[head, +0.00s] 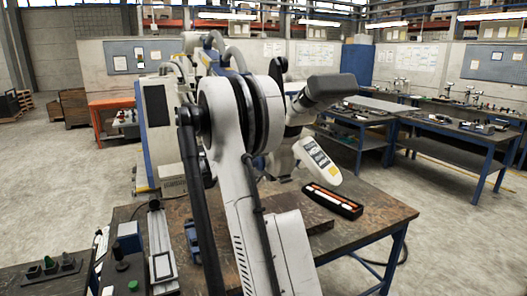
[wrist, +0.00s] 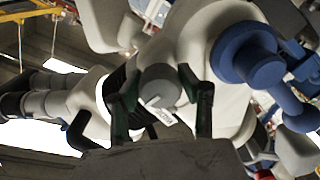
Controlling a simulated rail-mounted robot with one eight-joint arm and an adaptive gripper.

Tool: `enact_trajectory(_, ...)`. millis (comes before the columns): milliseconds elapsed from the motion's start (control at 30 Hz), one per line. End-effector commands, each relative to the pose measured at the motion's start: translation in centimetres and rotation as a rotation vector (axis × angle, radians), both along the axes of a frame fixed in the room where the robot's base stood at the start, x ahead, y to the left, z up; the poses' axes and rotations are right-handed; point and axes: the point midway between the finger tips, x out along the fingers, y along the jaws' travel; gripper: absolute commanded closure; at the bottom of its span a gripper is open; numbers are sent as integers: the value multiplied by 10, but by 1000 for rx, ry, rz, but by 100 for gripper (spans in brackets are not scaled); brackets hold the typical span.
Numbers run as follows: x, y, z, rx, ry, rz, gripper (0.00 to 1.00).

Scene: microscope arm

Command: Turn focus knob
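The microscope shows in the head view as a white body with a dark grey upper end (head: 328,90) and a white labelled part (head: 318,160), partly behind my arm. In the wrist view, a round grey knob (wrist: 160,86) on the white body has a small white label strip by its lower edge. My gripper (wrist: 160,88) is open, with one dark finger left and one right of the knob in the picture. I cannot tell whether either finger touches it. Blue round knobs (wrist: 246,55) sit on the body to the right. My gripper is hidden in the head view.
The microscope is over a brown-topped workbench (head: 375,215). A black tray (head: 332,201) with orange and white items lies on it. A control box with a green knob (head: 122,265) stands at front left. Other benches stand at the back right, with open floor between.

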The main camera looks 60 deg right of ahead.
Motion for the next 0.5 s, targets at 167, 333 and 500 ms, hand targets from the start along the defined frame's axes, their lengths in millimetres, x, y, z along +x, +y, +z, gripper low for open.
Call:
enact_trajectory(167, 0, 0, 0, 1, 1, 0, 90)
enact_trajectory(333, 0, 0, 0, 12, 20, 0, 90)
enact_trajectory(500, 0, 0, -1, 48, 82, 0, 90)
